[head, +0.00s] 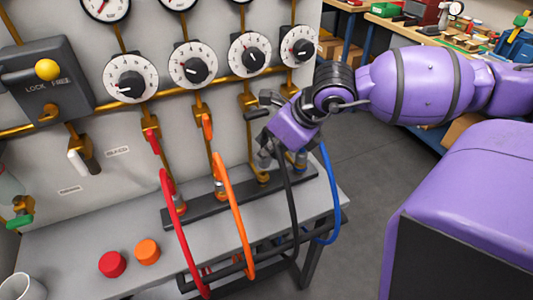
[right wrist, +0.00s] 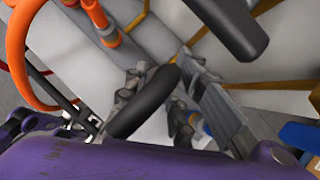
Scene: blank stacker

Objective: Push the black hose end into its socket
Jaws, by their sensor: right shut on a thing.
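The black hose (head: 290,195) loops up from below the bench edge to my right gripper (head: 275,152), at the third position along the black rail. My right gripper is shut on the hose near its end; in the right wrist view the black hose (right wrist: 145,103) passes between the two grey fingers (right wrist: 178,92). A brass fitting, seemingly the socket (head: 259,176), shows on the rail just below the fingers. My left gripper is not in view.
The red hose (head: 173,235) and orange hose (head: 236,220) arch up left of my gripper; the blue hose (head: 332,195) hangs close on its right. A black lever (head: 257,114) sticks out just above the gripper. Red (head: 112,264) and orange (head: 147,252) buttons sit on the bench.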

